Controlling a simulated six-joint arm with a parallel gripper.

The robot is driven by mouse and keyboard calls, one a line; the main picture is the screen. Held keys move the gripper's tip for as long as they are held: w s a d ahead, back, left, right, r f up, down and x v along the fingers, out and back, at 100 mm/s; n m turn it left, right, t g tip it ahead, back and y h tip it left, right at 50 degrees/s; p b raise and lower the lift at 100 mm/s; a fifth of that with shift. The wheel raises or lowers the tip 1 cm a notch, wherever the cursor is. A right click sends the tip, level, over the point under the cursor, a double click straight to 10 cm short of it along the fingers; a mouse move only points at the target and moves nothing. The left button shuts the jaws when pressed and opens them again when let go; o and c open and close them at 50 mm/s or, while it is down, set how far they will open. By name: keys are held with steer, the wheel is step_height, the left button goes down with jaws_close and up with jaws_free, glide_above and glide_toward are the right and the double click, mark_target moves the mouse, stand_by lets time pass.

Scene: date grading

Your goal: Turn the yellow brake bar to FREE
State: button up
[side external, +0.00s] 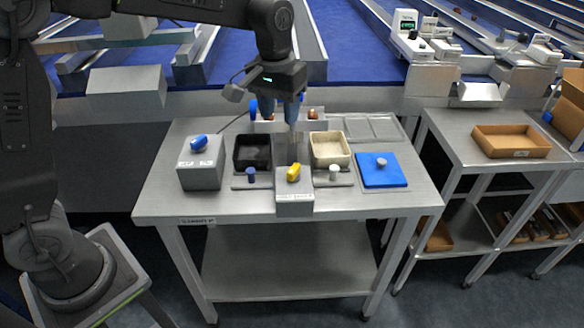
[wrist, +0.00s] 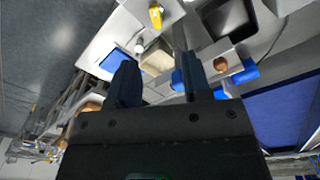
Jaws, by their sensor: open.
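The yellow brake bar (side external: 294,172) sits on top of a small grey block (side external: 294,205) at the front middle of the steel table. Lettering on the block is too small to read. The bar also shows in the wrist view (wrist: 156,15), near the top edge. My gripper (side external: 291,120) is above the back of the table, behind and above the bar and apart from it. In the wrist view its two fingers (wrist: 160,85) are spread with nothing held between them.
A black bin (side external: 239,165) and a cream bin (side external: 345,150) flank the middle. A blue knob (side external: 199,141) tops a grey box at left. A blue pad (side external: 370,182) with a grey knob lies at right. Small posts stand before both bins. A side table holds a cardboard tray (side external: 480,146).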

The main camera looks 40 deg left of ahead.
mark_target(292, 170)
steer(key=shift+g, duration=0.3)
steer(key=f, duration=0.5)
steer(key=w+f, duration=0.1)
steer(key=f, duration=0.5)
steer(key=w+d+f, duration=0.1)
steer(key=f, duration=0.4)
steer(key=shift+w+f, duration=0.15)
steer(key=shift+w, duration=0.1)
steer(key=shift+c, duration=0.2)
jaws_close()
